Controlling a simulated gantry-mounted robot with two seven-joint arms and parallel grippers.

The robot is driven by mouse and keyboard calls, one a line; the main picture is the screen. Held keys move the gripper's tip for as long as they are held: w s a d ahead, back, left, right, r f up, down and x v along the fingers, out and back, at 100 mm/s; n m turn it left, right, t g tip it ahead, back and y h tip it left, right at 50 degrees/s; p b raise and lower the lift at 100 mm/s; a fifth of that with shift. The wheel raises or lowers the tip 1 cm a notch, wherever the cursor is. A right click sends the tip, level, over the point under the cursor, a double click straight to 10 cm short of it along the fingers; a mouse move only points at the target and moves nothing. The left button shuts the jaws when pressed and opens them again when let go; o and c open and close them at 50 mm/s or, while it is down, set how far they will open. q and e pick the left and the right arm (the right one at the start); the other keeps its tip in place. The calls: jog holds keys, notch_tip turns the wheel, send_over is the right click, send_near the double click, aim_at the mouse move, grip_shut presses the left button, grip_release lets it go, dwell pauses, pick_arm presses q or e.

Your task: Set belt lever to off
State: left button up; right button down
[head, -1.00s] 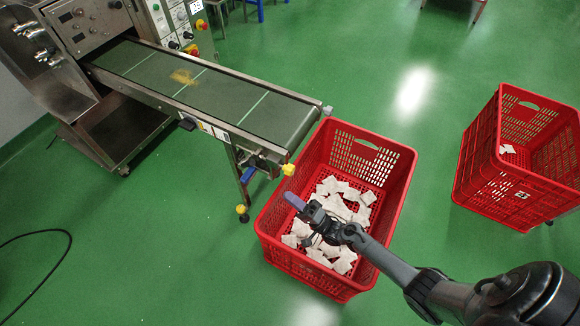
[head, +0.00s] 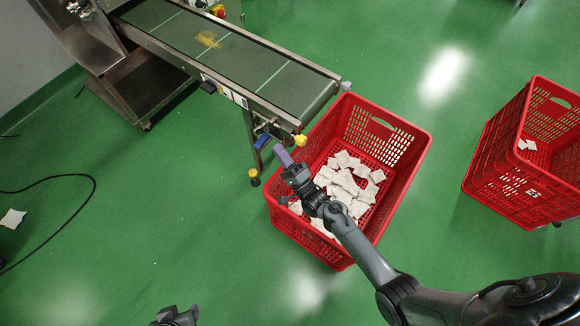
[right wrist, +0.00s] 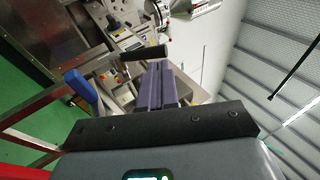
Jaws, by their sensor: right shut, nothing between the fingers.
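The conveyor belt (head: 300,90) runs from the upper left to the middle of the head view. A blue handle (head: 262,141) hangs under its near end, and a black handle (head: 208,86) sticks out from its side. The right wrist view shows a blue handle (right wrist: 80,86) at left and a black handle (right wrist: 144,52) beyond the fingers. I cannot tell which handle is the belt lever, or its setting. My right gripper (head: 281,153), with purple fingers, is shut and empty, just right of the blue handle. My left gripper (head: 176,316) is partly cut off at the bottom edge.
A red crate (head: 405,190) with several white teabags (head: 345,184) stands under my right forearm, by the belt's end. Another red crate (head: 500,165) is at right. A yellow knob (head: 300,140) sits at the belt's corner. A black cable (head: 60,178) lies on open green floor at left.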

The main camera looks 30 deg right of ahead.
aim_at(261, 130)
jog(key=b+x, duration=0.1)
jog(key=x, duration=0.3)
dwell(0.5)
jog(key=shift+r, duration=0.15)
